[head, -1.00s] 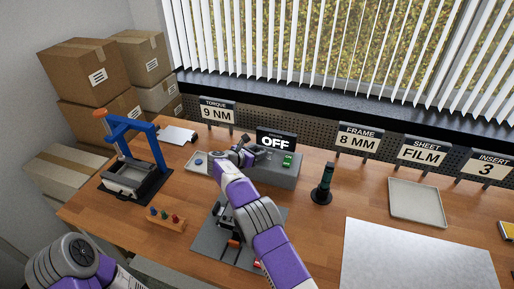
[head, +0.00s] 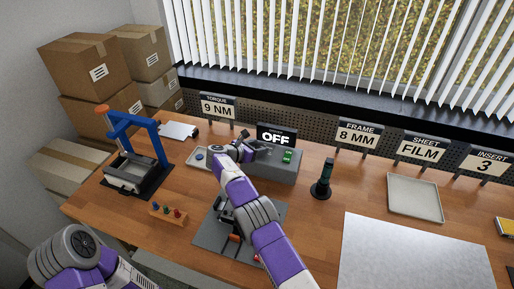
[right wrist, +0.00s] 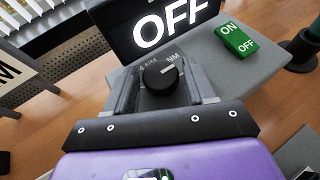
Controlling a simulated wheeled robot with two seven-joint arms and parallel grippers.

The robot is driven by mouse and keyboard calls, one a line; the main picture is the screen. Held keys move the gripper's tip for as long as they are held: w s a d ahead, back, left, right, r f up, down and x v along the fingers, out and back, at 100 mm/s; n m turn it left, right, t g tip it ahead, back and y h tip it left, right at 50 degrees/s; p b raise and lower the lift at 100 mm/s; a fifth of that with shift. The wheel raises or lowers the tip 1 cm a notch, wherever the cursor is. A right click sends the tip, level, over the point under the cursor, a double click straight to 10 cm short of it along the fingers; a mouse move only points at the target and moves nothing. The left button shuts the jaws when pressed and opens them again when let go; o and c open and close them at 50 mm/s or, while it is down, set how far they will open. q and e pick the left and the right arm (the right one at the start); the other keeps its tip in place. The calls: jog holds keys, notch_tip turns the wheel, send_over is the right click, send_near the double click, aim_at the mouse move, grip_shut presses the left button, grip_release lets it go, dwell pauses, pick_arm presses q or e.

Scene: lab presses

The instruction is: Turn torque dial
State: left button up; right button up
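The torque dial (right wrist: 161,77) is a round black knob with a pale pointer mark, on the sloped face of a grey control box (head: 277,172). Printing ending in NM shows behind it, partly hidden. In the right wrist view, my right gripper (right wrist: 161,88) has one grey finger on each side of the dial, close against it with no clear gap. In the head view, my right gripper (head: 243,151) reaches the box's left part and hides the dial. A sign reads TORQUE 9 NM (head: 217,107). My left arm shows at the lower left, its gripper out of frame.
A black display (head: 276,139) on the box reads OFF. A green ON/OFF switch (right wrist: 236,41) sits right of the dial. A blue-framed press (head: 133,155) is further left.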

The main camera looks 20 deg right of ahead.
jog(key=v, duration=0.7)
jog(key=shift+a+p, duration=0.25)
jog(key=shift+p, duration=0.05)
jog(key=shift+s+r, duration=0.1)
jog(key=shift+r, duration=0.05)
